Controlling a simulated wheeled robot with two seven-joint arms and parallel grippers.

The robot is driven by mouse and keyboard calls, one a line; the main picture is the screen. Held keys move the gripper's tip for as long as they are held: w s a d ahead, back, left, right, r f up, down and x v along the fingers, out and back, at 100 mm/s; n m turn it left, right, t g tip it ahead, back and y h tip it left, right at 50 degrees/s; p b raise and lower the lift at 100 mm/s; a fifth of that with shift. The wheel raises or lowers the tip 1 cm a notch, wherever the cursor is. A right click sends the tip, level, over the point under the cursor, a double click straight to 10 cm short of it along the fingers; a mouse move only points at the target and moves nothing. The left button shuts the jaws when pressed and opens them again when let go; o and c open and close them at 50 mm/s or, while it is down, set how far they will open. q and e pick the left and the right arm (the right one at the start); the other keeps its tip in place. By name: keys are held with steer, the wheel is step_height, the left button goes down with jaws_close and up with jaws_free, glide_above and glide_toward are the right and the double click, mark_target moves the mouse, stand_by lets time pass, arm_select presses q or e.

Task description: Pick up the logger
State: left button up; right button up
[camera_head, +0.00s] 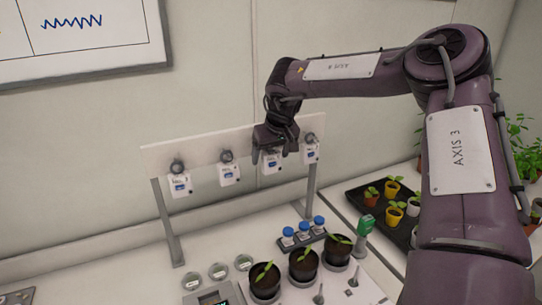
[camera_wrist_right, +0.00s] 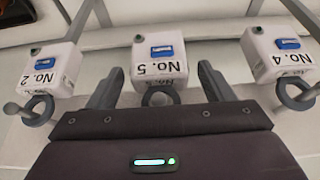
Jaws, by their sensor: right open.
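Several white loggers with blue displays hang in a row on the upright white board. My right gripper (camera_head: 273,146) is open in front of the third logger from the left (camera_head: 270,164) and hides its upper part. In the right wrist view, the logger marked No. 5 (camera_wrist_right: 160,50) appears upside down, centred between and beyond the two spread fingers of my right gripper (camera_wrist_right: 158,78). A grey ring (camera_wrist_right: 158,96) shows at its lower edge in that view. Whether the fingers touch it cannot be told. My left gripper is not in view.
Loggers No. 2 (camera_wrist_right: 45,68) and No. 4 (camera_wrist_right: 278,52) hang close on either side. The board (camera_head: 205,152) stands on two grey legs. Below are potted seedlings (camera_head: 303,264), blue-capped bottles (camera_head: 303,228) and round dishes (camera_head: 218,270). A seedling tray (camera_head: 360,205) is at right.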

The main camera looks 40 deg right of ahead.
steer(key=shift+w+f, duration=0.1)
steer(key=shift+f, duration=0.05)
steer(key=c, duration=1.1)
steer(key=shift+d, duration=0.15)
